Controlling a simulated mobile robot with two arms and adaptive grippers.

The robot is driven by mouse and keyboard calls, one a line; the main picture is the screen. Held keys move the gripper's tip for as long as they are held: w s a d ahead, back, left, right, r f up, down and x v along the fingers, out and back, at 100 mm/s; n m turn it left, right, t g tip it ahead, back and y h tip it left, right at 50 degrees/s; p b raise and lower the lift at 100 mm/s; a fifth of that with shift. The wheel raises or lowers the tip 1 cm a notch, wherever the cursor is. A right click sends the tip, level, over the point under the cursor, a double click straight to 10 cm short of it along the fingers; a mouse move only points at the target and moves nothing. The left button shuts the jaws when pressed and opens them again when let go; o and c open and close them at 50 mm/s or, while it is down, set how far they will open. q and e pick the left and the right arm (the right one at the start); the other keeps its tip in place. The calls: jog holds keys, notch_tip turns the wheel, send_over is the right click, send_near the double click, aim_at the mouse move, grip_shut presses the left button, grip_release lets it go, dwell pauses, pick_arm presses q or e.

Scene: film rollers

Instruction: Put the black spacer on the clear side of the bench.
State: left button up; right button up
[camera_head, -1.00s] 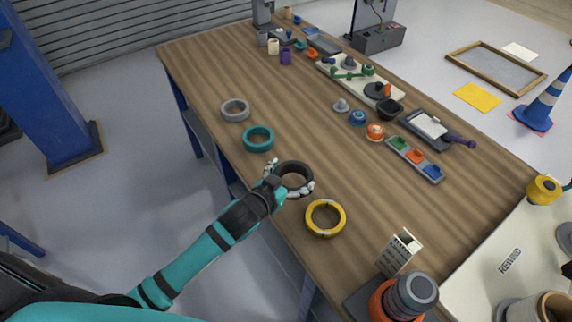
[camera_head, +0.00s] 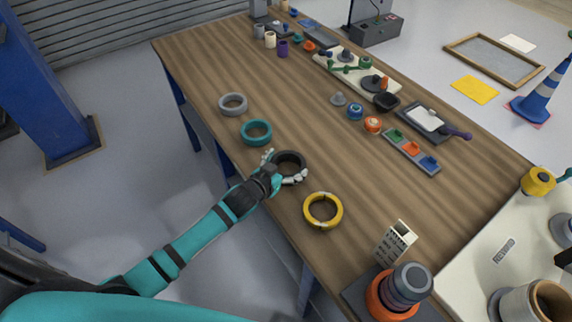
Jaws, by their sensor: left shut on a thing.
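The black spacer (camera_head: 290,158) is a dark ring near the front edge of the wooden bench (camera_head: 330,135). My left gripper (camera_head: 285,168) is shut on it, with its pale fingers around the ring's near and side parts. I cannot tell whether the ring touches the bench top or is slightly above it. A teal ring (camera_head: 256,132) and a grey ring (camera_head: 233,104) lie beyond it to the left. A yellow ring (camera_head: 323,211) lies to its right, nearer. My right gripper is not in view.
Small parts, a white board (camera_head: 338,72) and a colored-block tray (camera_head: 411,151) fill the bench's right side. A calculator-like block (camera_head: 396,241) and an orange-and-grey device (camera_head: 400,290) stand at the near end. Bare wood lies between the rings and the tray.

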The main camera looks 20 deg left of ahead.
pick_arm(q)
jog(key=o, duration=1)
jog(key=shift+r, duration=0.15)
jog(key=shift+s, duration=0.35)
jog(key=v, duration=1.1)
jog(key=shift+a+r, duration=0.15)
jog(key=shift+r, duration=0.05)
